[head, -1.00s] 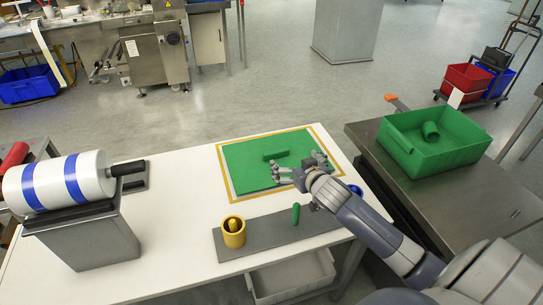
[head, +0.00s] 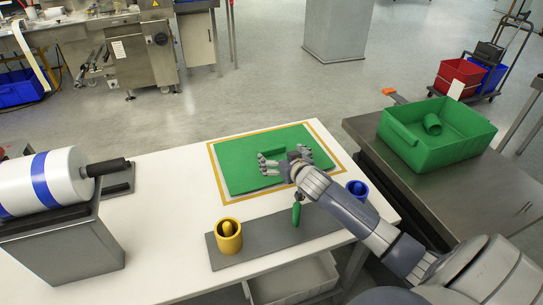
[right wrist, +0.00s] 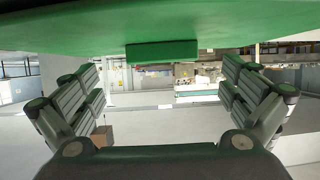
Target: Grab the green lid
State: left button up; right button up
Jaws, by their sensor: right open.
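The green lid (head: 240,175) is a flat green rectangle lying on the white table inside a yellow outline. A raised green bar, its handle (head: 277,149), stands on its middle. My right gripper (head: 284,159) is open over the lid, its fingers spread close to the handle and partly covering it. In the right wrist view the lid (right wrist: 100,28) fills the top, and the handle (right wrist: 161,53) juts from it between the two spread fingers. Contact with the handle cannot be told. My left gripper is not in view.
A grey strip (head: 262,246) in front of the lid carries a yellow cup (head: 229,243), a green piece (head: 296,214) and a blue cup (head: 357,188). A green crate (head: 450,150) stands on a metal table at right. A striped roll (head: 40,185) stands at left.

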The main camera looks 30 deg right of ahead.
aim_at(272, 149)
jog(key=shift+r+x, duration=0.15)
jog(key=shift+x, duration=1.4)
jog(key=shift+r+x, duration=0.1)
jog(key=shift+x, duration=1.4)
jog(key=shift+w+a, duration=0.15)
jog(key=shift+a, duration=0.05)
jog(key=c, duration=1.2)
